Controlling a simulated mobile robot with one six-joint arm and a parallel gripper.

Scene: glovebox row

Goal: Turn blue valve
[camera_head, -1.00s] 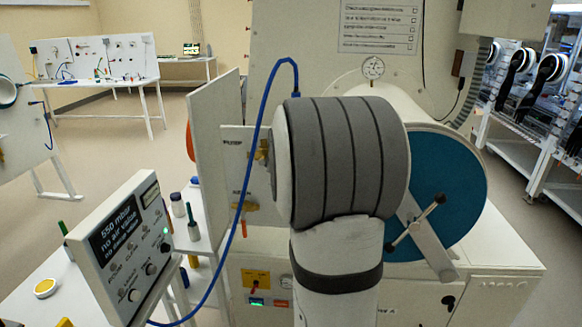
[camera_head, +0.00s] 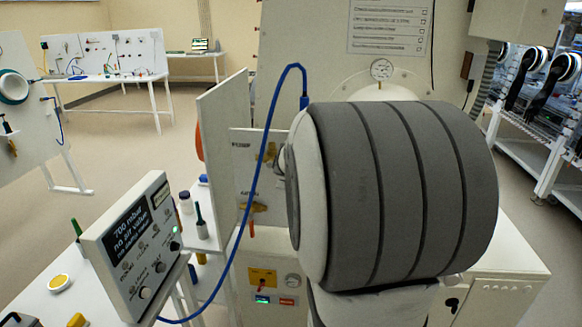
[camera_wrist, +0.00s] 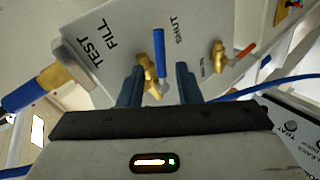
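The blue valve handle (camera_wrist: 159,53) shows in the wrist view as a bar on a brass body (camera_wrist: 151,78), on a pale panel marked TEST FILL and SHUT. My gripper (camera_wrist: 158,70) is open. Its two dark blue fingers stand on either side of the valve, one left and one right, with visible gaps; contact cannot be told. The bar points up in the wrist picture, near the SHUT label. In the head view my grey arm hides the gripper and the blue valve.
An orange-handled valve (camera_wrist: 243,52) sits to the right in the wrist view. A blue hose (camera_head: 240,215) loops left of my arm. A display box (camera_head: 135,245) reads 700 mbar. A pale upright panel (camera_head: 222,150) and small bottles (camera_head: 186,203) stand nearby. A gauge (camera_head: 382,69) is behind.

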